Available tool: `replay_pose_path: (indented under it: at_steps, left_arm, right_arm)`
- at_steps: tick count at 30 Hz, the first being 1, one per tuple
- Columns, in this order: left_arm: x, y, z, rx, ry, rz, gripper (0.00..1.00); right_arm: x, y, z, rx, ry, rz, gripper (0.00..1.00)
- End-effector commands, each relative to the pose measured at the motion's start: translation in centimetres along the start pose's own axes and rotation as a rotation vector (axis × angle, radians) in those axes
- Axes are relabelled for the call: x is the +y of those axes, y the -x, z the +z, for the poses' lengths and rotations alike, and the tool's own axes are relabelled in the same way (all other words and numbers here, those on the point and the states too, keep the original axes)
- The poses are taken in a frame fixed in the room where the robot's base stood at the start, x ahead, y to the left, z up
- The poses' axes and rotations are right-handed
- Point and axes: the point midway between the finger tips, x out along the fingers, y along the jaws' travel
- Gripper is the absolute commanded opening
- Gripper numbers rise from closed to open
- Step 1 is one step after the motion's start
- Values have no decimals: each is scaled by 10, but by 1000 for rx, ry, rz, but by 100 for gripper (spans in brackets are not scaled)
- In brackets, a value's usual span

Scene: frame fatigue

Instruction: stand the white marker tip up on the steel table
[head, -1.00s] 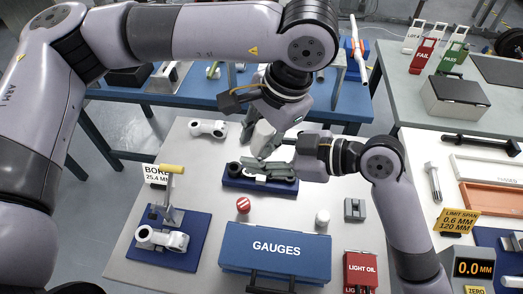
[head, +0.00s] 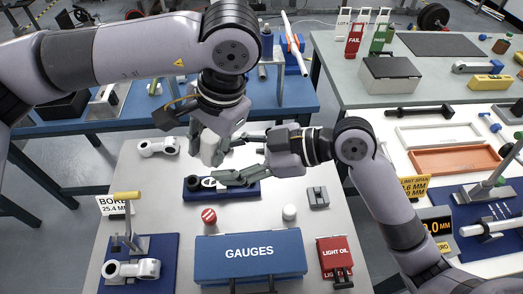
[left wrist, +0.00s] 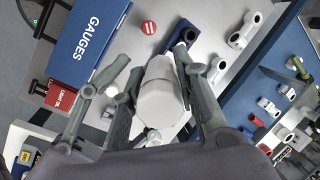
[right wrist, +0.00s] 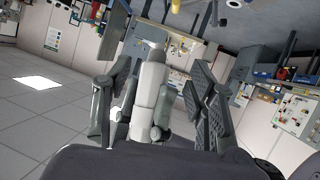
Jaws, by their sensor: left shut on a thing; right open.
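The white marker (head: 209,147) is a thick white cylinder held in the air above the grey steel table (head: 165,215). My left gripper (head: 207,138) is shut on it, with a finger on each side in the left wrist view (left wrist: 163,100). In the right wrist view the marker (right wrist: 147,95) shows a narrower grey end at the picture's top. My right gripper (head: 232,158) is open beside the marker, its fingers spread to either side of it in the right wrist view (right wrist: 155,95). The head view does not show clearly how far the marker tilts.
Below the grippers is a dark blue block (head: 246,187) with pale parts. The blue GAUGES box (head: 249,255), red LIGHT OIL can (head: 334,255), red button-like piece (head: 209,216) and white cap-like piece (head: 289,212) stand nearer. A bore stand (head: 140,255) is at left. Table between them is bare.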

Motion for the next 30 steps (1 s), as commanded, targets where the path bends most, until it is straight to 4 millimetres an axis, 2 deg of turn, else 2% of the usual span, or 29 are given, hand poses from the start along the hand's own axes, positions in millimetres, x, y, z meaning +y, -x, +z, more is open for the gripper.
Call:
replay_pose_path:
  at_steps: [6,12,19,30]
  left_arm:
    - [0,0,0,0,0,0,0]
    - [0,0,0,0,0,0,0]
    - [2,-3,-5,7,-28,-1,0]
    - [14,-35,-51,80,-320,-35,0]
  right_arm:
    - [0,43,1,-4,0,2,52]
    - [0,69,1,-3,0,1,52]
    - [-1,80,0,0,0,-2,52]
    - [0,80,0,1,0,-1,52]
